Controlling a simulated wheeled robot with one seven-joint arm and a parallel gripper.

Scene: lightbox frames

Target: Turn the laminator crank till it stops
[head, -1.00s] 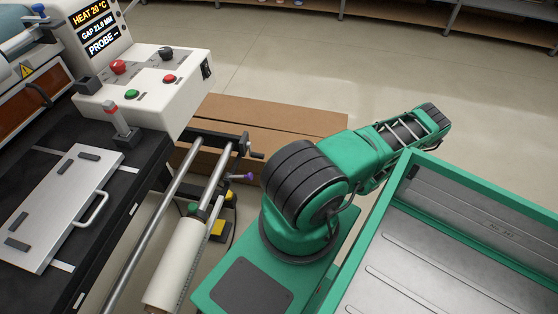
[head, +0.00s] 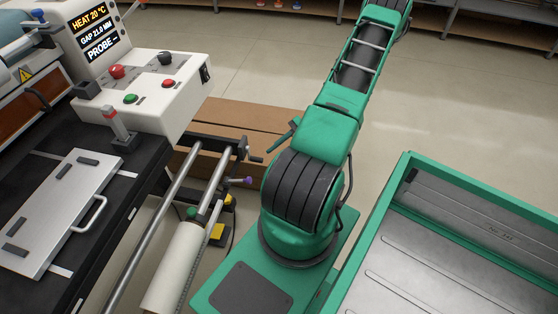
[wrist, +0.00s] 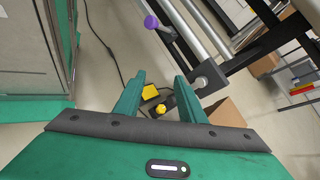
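The laminator (head: 160,103) stands at the left of the head view, with a white control box and a display reading heat 20 °C and a gap near 21 mm. A blue-knobbed part (head: 38,15) sits on its top at the far left; I cannot tell for sure whether it is the crank. My gripper (wrist: 157,84) shows in the wrist view with its two green fingers apart and nothing held between them. It is outside the head view, where my arm reaches up past the top edge.
The purple knob also shows in the wrist view (wrist: 151,21). A cardboard box (head: 255,118) lies behind. Yellow items (wrist: 160,103) and a cable are on the floor.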

